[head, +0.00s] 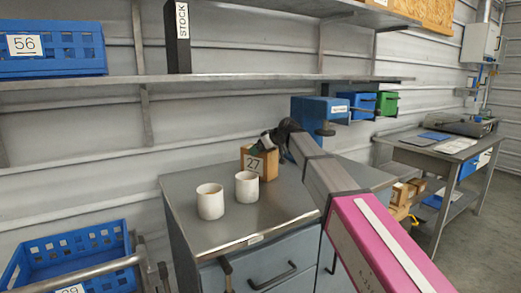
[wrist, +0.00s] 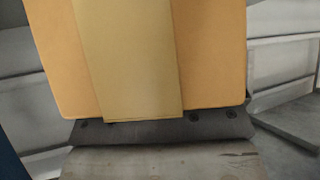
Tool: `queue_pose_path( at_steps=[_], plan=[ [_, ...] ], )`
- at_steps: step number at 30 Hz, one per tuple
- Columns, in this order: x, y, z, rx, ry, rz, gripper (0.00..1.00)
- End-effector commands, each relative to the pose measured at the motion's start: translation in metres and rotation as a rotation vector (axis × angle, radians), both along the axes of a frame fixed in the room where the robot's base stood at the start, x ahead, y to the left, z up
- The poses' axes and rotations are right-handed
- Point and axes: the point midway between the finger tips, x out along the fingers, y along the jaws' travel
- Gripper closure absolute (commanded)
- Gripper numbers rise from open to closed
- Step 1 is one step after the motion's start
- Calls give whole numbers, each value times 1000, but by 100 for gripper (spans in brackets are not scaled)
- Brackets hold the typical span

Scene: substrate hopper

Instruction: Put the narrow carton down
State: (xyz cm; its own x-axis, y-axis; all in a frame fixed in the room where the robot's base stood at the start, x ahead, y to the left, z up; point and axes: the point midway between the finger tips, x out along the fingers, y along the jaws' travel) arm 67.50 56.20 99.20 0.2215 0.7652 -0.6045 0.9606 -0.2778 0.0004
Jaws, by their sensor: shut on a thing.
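The narrow carton (head: 258,163) is brown with a white label reading 27. It is upright at the back of the grey metal cabinet top (head: 225,238); I cannot tell whether its base touches the surface. My gripper (head: 266,143), dark, is at the carton's upper part and shut on it. In the wrist view the carton (wrist: 215,60) fills the upper middle, with a paler tape strip down it. The fingertips are mostly hidden there.
Two white cups, one (head: 210,201) at the left and one (head: 247,187) nearer the carton, stand on the cabinet top. A blue hopper (head: 318,110) is behind to the right. A shelf (head: 220,80) runs above. The cabinet top's front right is clear.

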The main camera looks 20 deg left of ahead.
Motion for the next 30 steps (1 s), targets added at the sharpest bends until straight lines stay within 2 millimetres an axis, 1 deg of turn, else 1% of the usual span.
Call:
queue_pose_path(
  at_steps=[6, 7, 8, 16, 19, 23, 30],
  plan=[
    [0, 0, -2, 1, 0, -1, 83],
    [0, 0, -2, 0, 0, 0, 3],
    [0, 0, -2, 0, 0, 0, 0],
    [0, 0, 0, 0, 0, 0, 0],
    [-2, -6, 5, 1, -1, -1, 0],
    [-7, -22, 17, 1, -1, -2, 0],
    [-18, -60, 46, 0, -2, -2, 0]
  ],
)
